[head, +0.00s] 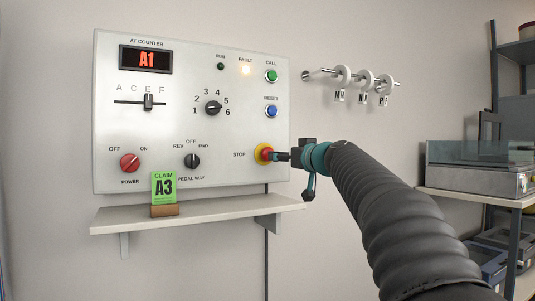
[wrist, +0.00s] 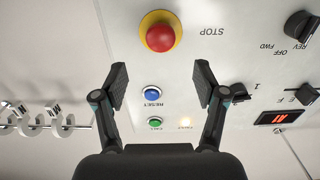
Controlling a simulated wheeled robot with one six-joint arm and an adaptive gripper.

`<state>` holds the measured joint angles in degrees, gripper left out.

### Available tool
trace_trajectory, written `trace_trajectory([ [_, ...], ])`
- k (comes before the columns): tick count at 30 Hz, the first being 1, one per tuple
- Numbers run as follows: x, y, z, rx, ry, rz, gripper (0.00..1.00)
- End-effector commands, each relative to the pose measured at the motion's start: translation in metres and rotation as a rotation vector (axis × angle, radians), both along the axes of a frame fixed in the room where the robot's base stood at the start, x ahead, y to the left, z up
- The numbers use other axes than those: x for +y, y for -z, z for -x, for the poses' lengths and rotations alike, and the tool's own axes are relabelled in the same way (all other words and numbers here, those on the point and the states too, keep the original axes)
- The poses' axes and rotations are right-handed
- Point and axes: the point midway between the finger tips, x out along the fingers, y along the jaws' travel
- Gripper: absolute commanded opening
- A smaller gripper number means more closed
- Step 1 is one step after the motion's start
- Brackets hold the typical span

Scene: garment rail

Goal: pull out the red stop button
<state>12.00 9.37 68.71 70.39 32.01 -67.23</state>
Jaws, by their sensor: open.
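The red stop button (head: 264,153) sits on a yellow round base at the lower right of the white control panel, beside the word STOP. In the wrist view, the red button (wrist: 160,38) is fully visible at top centre, with the panel upside down. My gripper (head: 279,156) is just right of the button in the head view and covers part of its right side. In the wrist view, my gripper (wrist: 161,76) is open and empty. Its two fingertips are spread wide and appear below the button in the picture, not around it. The gap in depth is unclear.
The panel (head: 115,80) also has a blue RESET button (head: 271,111), a green CALL button (head: 271,76), a red POWER knob (head: 130,162) and black knobs. Tagged rings hang on a rail (head: 318,73) to the right.

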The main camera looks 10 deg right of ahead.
Motion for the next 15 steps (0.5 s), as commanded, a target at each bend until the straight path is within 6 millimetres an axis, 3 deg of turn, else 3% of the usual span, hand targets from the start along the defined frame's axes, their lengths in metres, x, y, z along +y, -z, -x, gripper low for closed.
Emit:
trace_trajectory([
  [9,0.02,-0.003,-0.058,0.003,-0.002,-0.001,0.72],
  [15,0.028,-0.003,-0.085,0.003,-0.002,-0.001,0.72],
])
